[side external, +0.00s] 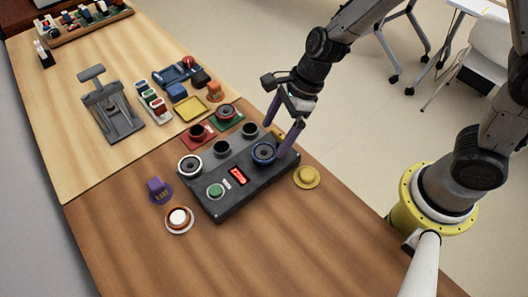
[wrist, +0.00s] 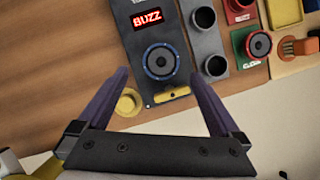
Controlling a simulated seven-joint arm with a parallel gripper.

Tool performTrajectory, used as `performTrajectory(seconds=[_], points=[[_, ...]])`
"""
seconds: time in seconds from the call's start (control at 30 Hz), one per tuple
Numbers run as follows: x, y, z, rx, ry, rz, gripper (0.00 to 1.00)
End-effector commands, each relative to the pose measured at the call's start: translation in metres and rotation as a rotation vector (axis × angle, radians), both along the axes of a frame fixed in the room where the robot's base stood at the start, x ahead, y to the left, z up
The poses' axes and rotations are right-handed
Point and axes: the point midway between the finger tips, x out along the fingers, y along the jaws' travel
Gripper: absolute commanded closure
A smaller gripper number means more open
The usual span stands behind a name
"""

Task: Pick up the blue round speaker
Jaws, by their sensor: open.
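The blue round speaker (side external: 263,153) has a blue rim and dark cone. It sits at the right end of the dark grey test box (side external: 240,188). In the wrist view the blue round speaker (wrist: 160,62) lies just ahead of the space between the fingers, below a red "BUZZ" display (wrist: 147,20). My gripper (side external: 280,138) has purple fingers and is open and empty, close to the speaker's upper right in the side view. The fingers of my gripper (wrist: 147,80) are spread wider than the speaker. Contact with the box cannot be told.
A yellow round piece (side external: 306,177) lies right of the box.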

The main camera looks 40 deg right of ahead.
Motion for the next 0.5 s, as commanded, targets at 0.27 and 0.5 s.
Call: performTrajectory(seconds=[0.27, 0.5], points=[[0.003, 0.007, -0.021, -0.002, 0.003, 0.001, 0.00], [0.009, 0.018, -0.049, -0.002, 0.000, 0.001, 0.00]])
